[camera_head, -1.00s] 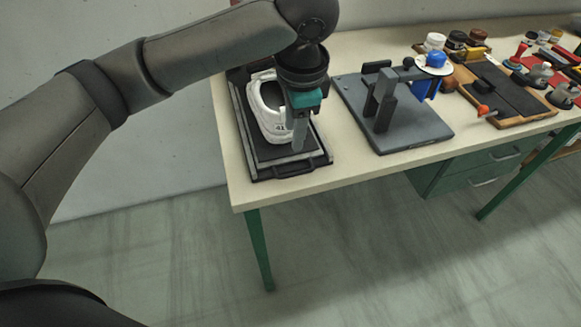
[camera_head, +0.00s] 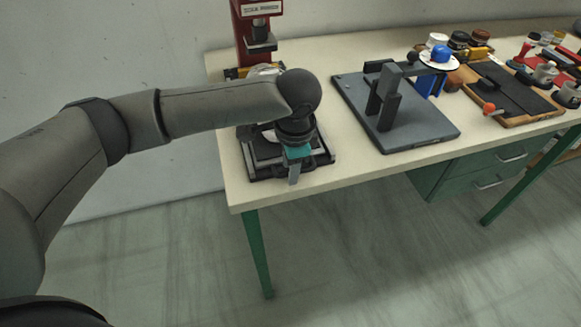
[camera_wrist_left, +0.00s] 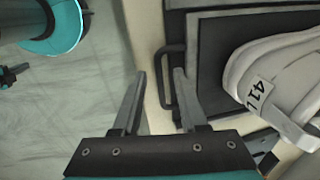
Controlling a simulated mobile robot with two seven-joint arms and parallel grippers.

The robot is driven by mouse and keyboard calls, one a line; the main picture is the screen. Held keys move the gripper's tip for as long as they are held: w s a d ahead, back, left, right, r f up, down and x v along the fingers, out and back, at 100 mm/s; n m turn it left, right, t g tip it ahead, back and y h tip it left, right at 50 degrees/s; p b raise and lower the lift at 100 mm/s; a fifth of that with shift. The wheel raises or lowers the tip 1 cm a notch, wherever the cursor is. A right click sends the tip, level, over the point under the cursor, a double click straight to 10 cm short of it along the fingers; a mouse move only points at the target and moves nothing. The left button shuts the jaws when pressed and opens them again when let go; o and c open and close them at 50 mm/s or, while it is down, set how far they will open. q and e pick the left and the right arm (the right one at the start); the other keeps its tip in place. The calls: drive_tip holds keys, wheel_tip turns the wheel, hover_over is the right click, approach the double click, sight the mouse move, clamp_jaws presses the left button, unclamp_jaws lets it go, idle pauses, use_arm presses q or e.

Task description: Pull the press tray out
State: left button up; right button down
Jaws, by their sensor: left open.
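The press tray (camera_head: 257,171) is a dark flat tray at the table's left front corner, below the red press (camera_head: 246,38). My left arm covers much of it. In the left wrist view its dark loop handle (camera_wrist_left: 162,88) sticks out from the tray edge (camera_wrist_left: 178,30). A white shoe marked 41 (camera_wrist_left: 258,85) lies on the tray. My left gripper (camera_head: 294,180) is open at the tray's front edge, pointing down. In the left wrist view its fingertips (camera_wrist_left: 159,72) appear on either side of the handle bar; I cannot tell their height against it. My right gripper is not in view.
A grey plate with a dark upright stand (camera_head: 415,130) is right of the tray. Farther right are a blue-and-white item (camera_head: 440,55) and a wooden-framed dark board (camera_head: 510,95) with several tools. The table's front edge is close to the tray; open floor lies before it.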

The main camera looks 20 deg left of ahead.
use_arm(q)
clamp_jaws()
idle(0.3)
idle(1.1)
